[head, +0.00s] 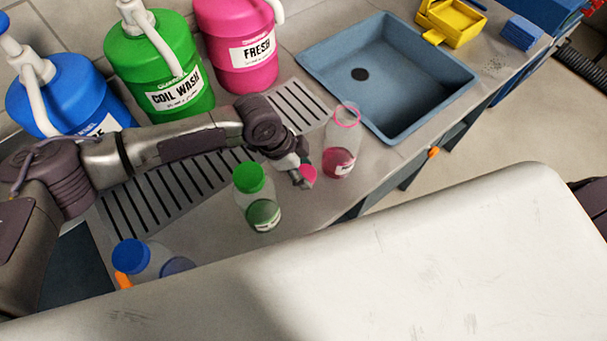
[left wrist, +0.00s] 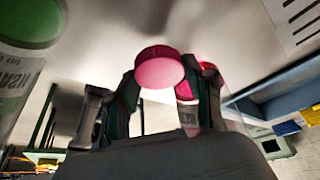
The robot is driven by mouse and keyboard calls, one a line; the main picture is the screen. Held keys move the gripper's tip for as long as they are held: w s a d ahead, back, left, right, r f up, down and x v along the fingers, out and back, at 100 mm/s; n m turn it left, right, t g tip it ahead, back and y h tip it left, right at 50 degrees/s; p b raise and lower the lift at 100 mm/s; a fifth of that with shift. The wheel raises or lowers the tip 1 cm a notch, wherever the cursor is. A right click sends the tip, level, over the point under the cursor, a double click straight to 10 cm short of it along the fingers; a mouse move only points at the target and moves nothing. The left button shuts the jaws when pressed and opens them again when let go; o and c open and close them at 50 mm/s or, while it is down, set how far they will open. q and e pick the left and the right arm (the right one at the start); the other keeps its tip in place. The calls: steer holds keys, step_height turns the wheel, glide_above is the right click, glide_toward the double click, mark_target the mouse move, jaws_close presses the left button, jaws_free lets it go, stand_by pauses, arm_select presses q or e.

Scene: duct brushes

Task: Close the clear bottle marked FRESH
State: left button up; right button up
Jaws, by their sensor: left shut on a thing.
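The clear bottle (head: 338,163) with pink liquid stands upright on the counter, between the slotted drainer and the sink. Its top is a pink ring, open with no cap on it; its label is too small to read. My left gripper (head: 303,178) is shut on a pink cap (head: 309,173), just left of the bottle and below its mouth, apart from it in the head view. In the left wrist view the cap (left wrist: 160,67) sits between the fingertips, and the bottle (left wrist: 190,105) is partly hidden behind the right finger. My right gripper is not in view.
A green-capped bottle (head: 260,208) stands close left of my left gripper. A blue-capped bottle (head: 150,262) is farther left. Blue, green (head: 160,60) and pink (head: 238,45) jugs line the back. The blue sink (head: 400,75) lies right of the bottle.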

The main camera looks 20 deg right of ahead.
mark_target(303, 173)
arm_select(q)
step_height(303, 173, up, 7)
steer(key=shift+r+b, duration=0.15)
steer(key=shift+b, duration=0.55)
steer(key=w+a+r+n+t+y, duration=0.1)
steer(key=a+r+n+t, duration=0.1)
steer(key=a+n, duration=0.5)
steer(key=w+a+r+n+t+y, duration=0.1)
steer(key=a+r+n, duration=0.3)
steer(key=a, duration=0.9)
steer(key=w+a+r+n+t+y, duration=0.2)
steer(key=w+a+r+n, duration=0.1)
steer(key=a+n, duration=0.7)
steer(key=shift+w+a+n+t+b, duration=0.25)
steer(key=shift+a+n+t+b, duration=0.05)
steer(key=shift+t+b, duration=0.15)
